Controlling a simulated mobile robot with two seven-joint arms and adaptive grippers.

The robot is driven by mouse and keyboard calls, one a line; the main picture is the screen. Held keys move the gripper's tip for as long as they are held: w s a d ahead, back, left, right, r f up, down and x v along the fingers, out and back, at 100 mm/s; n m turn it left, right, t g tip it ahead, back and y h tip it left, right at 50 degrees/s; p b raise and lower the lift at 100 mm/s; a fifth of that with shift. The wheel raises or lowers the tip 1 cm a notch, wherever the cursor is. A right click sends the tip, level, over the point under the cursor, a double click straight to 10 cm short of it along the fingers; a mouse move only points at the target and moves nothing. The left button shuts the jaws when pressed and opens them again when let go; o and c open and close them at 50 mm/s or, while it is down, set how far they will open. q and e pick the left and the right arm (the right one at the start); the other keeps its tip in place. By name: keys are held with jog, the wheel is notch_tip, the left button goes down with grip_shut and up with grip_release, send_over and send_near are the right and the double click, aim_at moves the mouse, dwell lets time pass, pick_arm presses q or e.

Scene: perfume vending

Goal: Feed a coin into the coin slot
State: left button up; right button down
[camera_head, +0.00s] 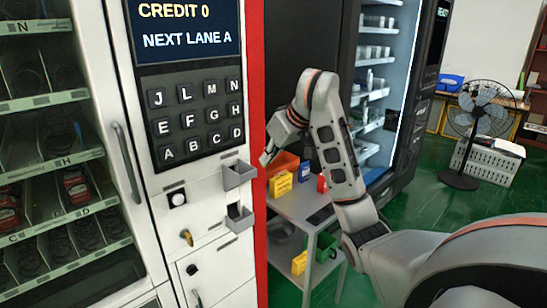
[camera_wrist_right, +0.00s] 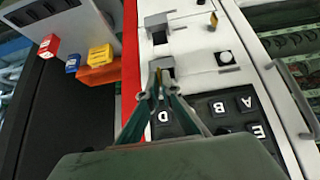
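The vending machine front (camera_head: 205,265) is white; its screen (camera_head: 187,28) reads CREDIT 0 and NEXT LANE A. I cannot make out the coin slot for certain. My right gripper (camera_head: 266,158) is just right of the upper grey holder (camera_head: 238,174). In the right wrist view its fingertips (camera_wrist_right: 158,74) are close together near that holder, around a thin gold-brown sliver, apparently a coin (camera_wrist_right: 158,84) edge-on. My left gripper is not in view.
A lower grey holder (camera_head: 240,218) and a brass key-like part (camera_head: 187,237) stick out from the front. The black keypad (camera_head: 198,122) is above. A grey side table (camera_head: 302,207) with small boxes and an orange bin (camera_head: 283,163) stands right of the machine's red edge.

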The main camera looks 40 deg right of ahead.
jog(key=w+f+b, duration=0.1)
jog(key=w, duration=0.2)
jog(key=w+f+b, duration=0.1)
jog(key=w+f, duration=0.1)
jog(key=w, duration=0.1)
jog(key=w+a+f, duration=0.1)
jog(key=w, duration=0.3)
jog(key=shift+f+b, duration=0.35)
jog(key=shift+b, duration=0.05)
jog(key=shift+w+f, duration=0.15)
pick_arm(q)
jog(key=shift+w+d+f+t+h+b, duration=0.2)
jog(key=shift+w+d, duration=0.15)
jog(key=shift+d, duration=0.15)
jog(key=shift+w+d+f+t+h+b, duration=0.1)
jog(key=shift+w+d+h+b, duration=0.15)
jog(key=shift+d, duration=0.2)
pick_arm(e)
jog(key=shift+w+f, duration=0.15)
jog(key=shift+w, duration=0.05)
jog(key=c, duration=2.2)
grip_release()
